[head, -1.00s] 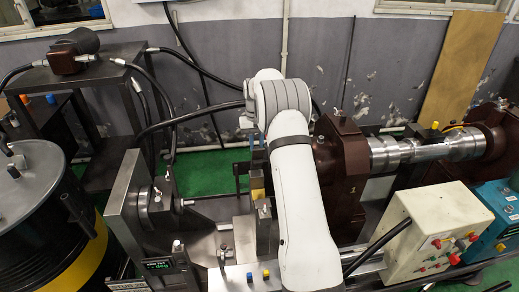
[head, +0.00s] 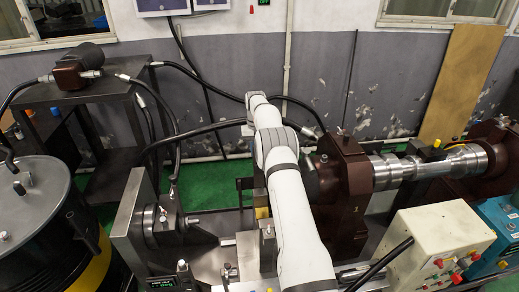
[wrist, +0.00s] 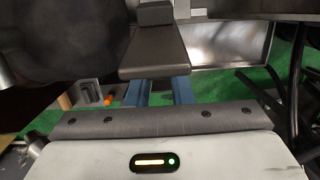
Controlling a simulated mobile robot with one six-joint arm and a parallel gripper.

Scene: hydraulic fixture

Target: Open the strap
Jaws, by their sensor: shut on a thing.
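In the wrist view my gripper (wrist: 157,92) shows two blue fingers rising past the grey bar at its front. They meet the underside of a dark flat tab (wrist: 153,58), and the gripper is shut on it. The fingertips are partly hidden by the tab. The tab may be the strap's end; I cannot tell for sure. A narrower dark block sits at its upper end. In the head view my white arm stretches back toward the wall, and my gripper is hidden there.
The fixture has a brown housing (head: 343,180) and a steel shaft (head: 425,166) right of my arm. A dark vertical plate (head: 133,225) stands left of it. A black drum (head: 35,215) is at the left, a cream control box (head: 440,240) at the front right. Black hoses hang behind.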

